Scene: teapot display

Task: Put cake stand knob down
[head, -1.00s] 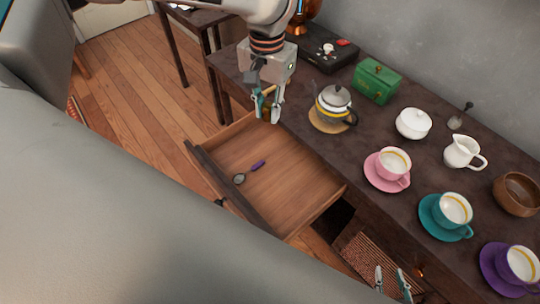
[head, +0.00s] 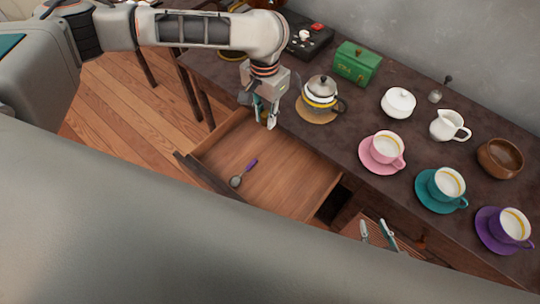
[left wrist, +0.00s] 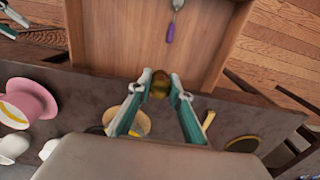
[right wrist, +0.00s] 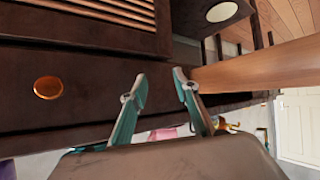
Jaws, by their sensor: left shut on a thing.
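My left gripper (left wrist: 161,80) is shut on a small round brown-gold knob (left wrist: 160,84), which sits between its fingertips in the left wrist view. In the head view my left gripper (head: 264,122) is at the table's front edge, by the back of the open drawer (head: 215,148) and left of the teapot. The knob is too small to make out there, and I cannot tell if it touches anything below. My right gripper (head: 376,234) is low in front of the table; in the right wrist view its fingers (right wrist: 160,85) are apart and empty.
The drawer holds only a purple-handled spoon (head: 243,173). A teapot (head: 320,92), green box (head: 357,64), white sugar bowl (head: 398,103), white jug (head: 450,125), wooden bowl (head: 500,157) and several cups on saucers crowd the table (head: 345,140).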

